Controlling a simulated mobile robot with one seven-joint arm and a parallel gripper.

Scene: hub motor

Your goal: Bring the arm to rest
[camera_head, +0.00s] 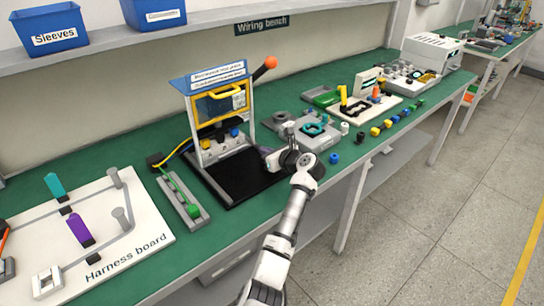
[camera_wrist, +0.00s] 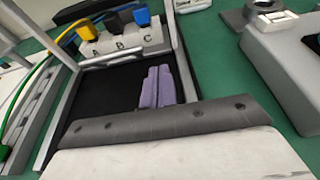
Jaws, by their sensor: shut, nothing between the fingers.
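My arm (camera_head: 285,225) reaches up from the bottom of the head view over the front edge of the green bench. My gripper (camera_head: 268,154) is at the right side of the black base of the press fixture (camera_head: 232,172). In the wrist view, the two lavender fingers of my gripper (camera_wrist: 157,88) lie side by side, shut and empty, over the black base. Their height above it is hard to judge.
A connector block marked A, B, C (camera_wrist: 120,42) stands beyond the fingers. A grey fixture (camera_head: 312,132) is close on the right, with small coloured parts (camera_head: 376,131) beyond. The harness board (camera_head: 140,237) lies left. The aisle floor (camera_head: 440,220) is clear.

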